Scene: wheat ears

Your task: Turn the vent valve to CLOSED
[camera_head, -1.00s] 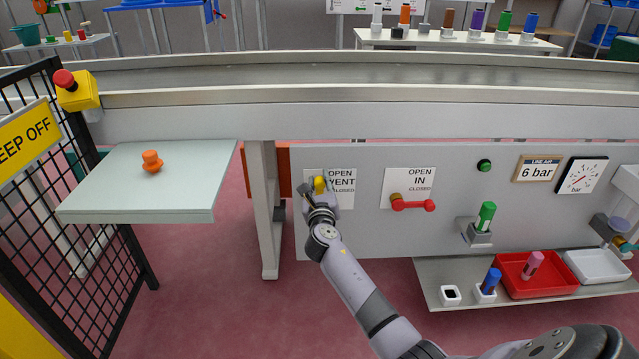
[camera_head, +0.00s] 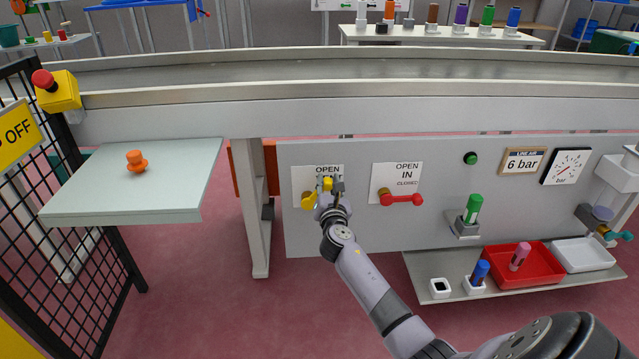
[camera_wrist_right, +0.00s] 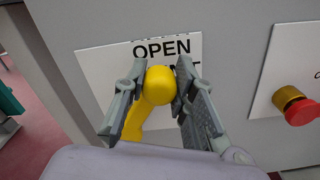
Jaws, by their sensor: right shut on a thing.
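The vent valve's yellow handle (camera_head: 309,200) is on the grey panel, over a white label (camera_head: 300,173) reading OPEN at its top. The handle slants up and right from its pivot, partly hidden by my gripper. My right gripper (camera_head: 331,185) is shut on the handle's round knob. In the right wrist view, my right gripper (camera_wrist_right: 160,88) has a finger on either side of the yellow knob (camera_wrist_right: 158,85), just below the word OPEN. The handle's stem runs down and left there. The word CLOSED on this label is hidden. My left gripper is not in view.
A red-handled IN valve (camera_head: 402,199) is close on the right. A shelf with a red tray (camera_head: 540,278) and coloured pegs stands out below right. A pale side table (camera_head: 120,210) and table leg (camera_head: 255,210) are on the left. Floor in front is clear.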

